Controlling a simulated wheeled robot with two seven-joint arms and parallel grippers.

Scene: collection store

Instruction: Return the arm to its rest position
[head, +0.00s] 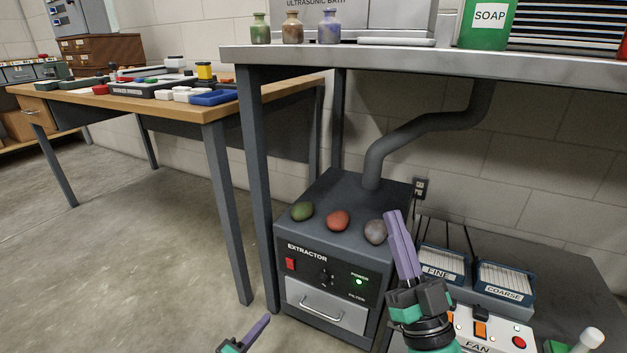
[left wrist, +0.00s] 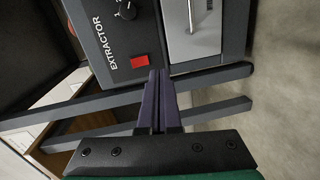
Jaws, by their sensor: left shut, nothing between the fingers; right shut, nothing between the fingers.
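My left gripper (head: 257,332) shows at the bottom of the head view, in front of and below the extractor, over the floor. In the left wrist view its purple fingers (left wrist: 158,100) are together with nothing between them, pointing toward the extractor front. My right gripper (head: 395,232) is raised at the right of the extractor, its purple fingers shut and empty. In the head view its fingertips overlap the edge of the grey stone; whether they touch it I cannot tell.
The extractor (head: 320,262) stands under a metal bench (head: 400,55), carrying a green (head: 302,211), a red (head: 337,220) and a grey stone (head: 375,232). A fan box (head: 485,328) and trays marked FINE (head: 443,264) and COARSE (head: 503,281) are at right. Floor at left is clear.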

